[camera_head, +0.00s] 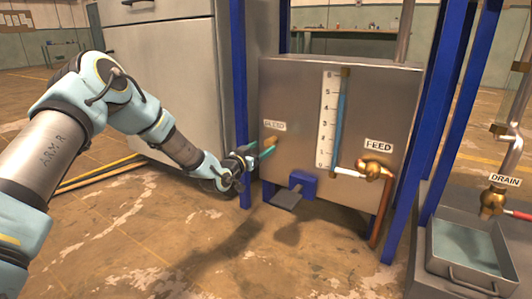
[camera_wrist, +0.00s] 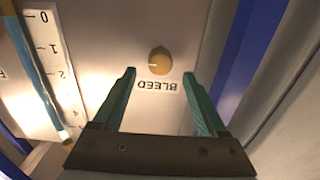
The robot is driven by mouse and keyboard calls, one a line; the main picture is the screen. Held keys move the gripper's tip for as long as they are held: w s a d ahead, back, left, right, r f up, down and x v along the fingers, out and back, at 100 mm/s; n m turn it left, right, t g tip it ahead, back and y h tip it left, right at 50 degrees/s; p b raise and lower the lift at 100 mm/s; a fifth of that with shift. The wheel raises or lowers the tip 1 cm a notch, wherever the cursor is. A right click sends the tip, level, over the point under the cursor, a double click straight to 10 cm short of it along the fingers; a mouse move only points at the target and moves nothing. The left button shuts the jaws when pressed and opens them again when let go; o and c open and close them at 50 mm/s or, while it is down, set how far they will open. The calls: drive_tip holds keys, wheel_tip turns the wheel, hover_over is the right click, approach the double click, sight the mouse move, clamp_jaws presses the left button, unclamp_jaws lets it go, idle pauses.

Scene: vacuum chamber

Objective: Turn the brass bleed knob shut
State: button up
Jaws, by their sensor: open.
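The brass bleed knob (camera_wrist: 160,61) is a small round knob on the grey panel, next to the BLEED label (camera_wrist: 156,86), which reads upside down in the wrist view. A light mark shows on the knob's lower left. In the head view the knob (camera_head: 270,142) sits below the BLEED label at the panel's left side. My gripper (camera_head: 266,150) is in front of the panel's left edge, close to the knob. In the wrist view its two green fingers (camera_wrist: 162,72) are spread wide, one on each side of the label, with nothing between them. I cannot tell their exact distance from the panel.
A sight gauge (camera_head: 333,120) stands mid-panel, with the FEED valve (camera_head: 374,170) to its right. Blue posts (camera_head: 240,110) flank the panel. The DRAIN valve (camera_head: 494,200) hangs over a water tray (camera_head: 430,250). The floor in front is clear.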

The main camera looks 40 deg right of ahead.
sight(268, 143)
drive_tip(key=shift+b+x, duration=0.6)
drive_tip(key=shift+x, duration=1.15)
clamp_jaws()
